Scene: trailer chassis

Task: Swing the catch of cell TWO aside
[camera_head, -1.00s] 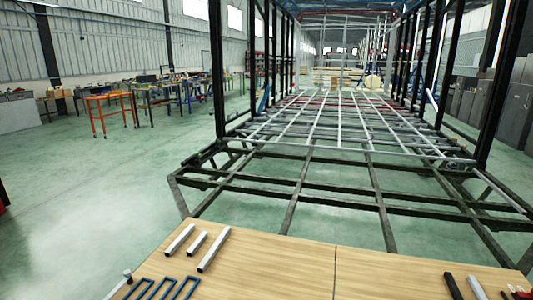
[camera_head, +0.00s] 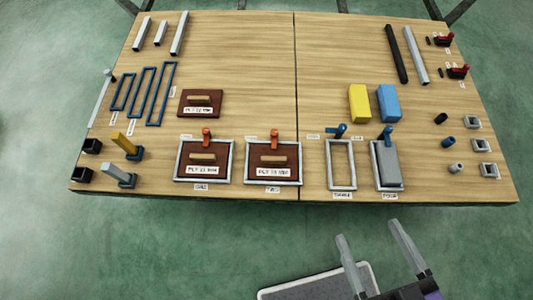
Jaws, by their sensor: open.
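Cell TWO is a grey frame (camera_head: 299,162) on the table's front half, left of the seam, with a small label below that I read as TWO. A brown plate (camera_head: 258,161) with a wooden handle (camera_head: 273,160) lies inside it. The orange-red catch (camera_head: 275,140) sits at the middle of the frame's far edge, and its arm points inward toward the plate. My gripper (camera_head: 367,230) is open and empty, beyond the table's front edge at lower right, well apart from the catch.
A similar framed cell (camera_head: 231,162) with an orange catch (camera_head: 206,136) stands left. Right are an empty frame (camera_head: 329,165) and a frame holding a grey block (camera_head: 386,163), both with blue catches. Yellow (camera_head: 359,103) and blue (camera_head: 388,103) blocks lie behind. The table's middle back is clear.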

